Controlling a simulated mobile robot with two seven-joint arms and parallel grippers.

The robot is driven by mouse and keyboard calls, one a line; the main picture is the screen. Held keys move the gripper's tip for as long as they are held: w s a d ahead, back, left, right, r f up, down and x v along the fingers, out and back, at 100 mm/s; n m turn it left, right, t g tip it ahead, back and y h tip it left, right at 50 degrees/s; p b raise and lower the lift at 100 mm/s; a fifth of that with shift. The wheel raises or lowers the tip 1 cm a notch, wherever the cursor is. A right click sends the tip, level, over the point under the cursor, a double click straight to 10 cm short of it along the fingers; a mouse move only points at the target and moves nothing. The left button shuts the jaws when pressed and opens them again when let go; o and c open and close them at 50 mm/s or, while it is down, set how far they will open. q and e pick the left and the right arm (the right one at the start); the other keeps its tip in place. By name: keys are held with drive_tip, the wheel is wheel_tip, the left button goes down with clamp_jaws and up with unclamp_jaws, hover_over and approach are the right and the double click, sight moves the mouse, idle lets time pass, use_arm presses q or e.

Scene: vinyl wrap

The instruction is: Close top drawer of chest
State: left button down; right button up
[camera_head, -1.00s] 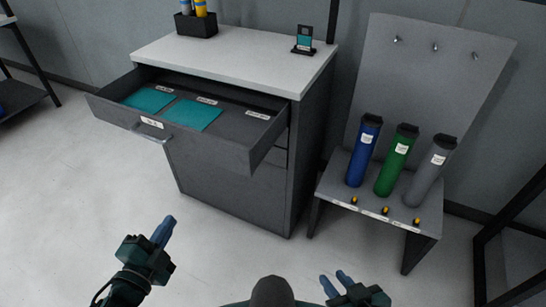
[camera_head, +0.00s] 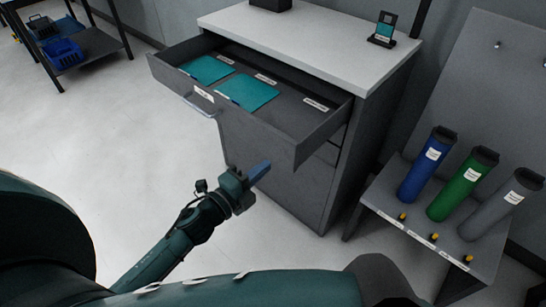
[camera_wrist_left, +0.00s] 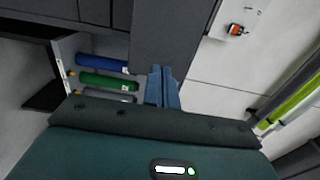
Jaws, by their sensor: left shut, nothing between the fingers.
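The dark grey chest (camera_head: 262,165) has a white top, and its top drawer (camera_head: 240,128) is pulled well out. Two teal sheets (camera_head: 247,92) lie in the drawer, and a metal handle (camera_head: 199,103) with a label is on its front. My left gripper (camera_head: 262,170) is shut and empty, below and in front of the open drawer, apart from it in the head view. Its blue fingers also show together in the left wrist view (camera_wrist_left: 162,85). My right gripper is not in view.
A low stand (camera_head: 408,222) right of the chest holds a blue roll (camera_head: 425,166), a green roll (camera_head: 462,185) and a grey roll (camera_head: 501,205). A shelf (camera_head: 92,50) with blue baskets stands at the far left. The floor left of the chest is clear.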

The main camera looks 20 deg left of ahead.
sight(281, 153)
use_arm(q)
drive_tip(key=shift+x, duration=2.15)
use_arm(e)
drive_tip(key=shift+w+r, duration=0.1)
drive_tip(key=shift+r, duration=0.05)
use_arm(q)
drive_tip(key=shift+w, duration=0.15)
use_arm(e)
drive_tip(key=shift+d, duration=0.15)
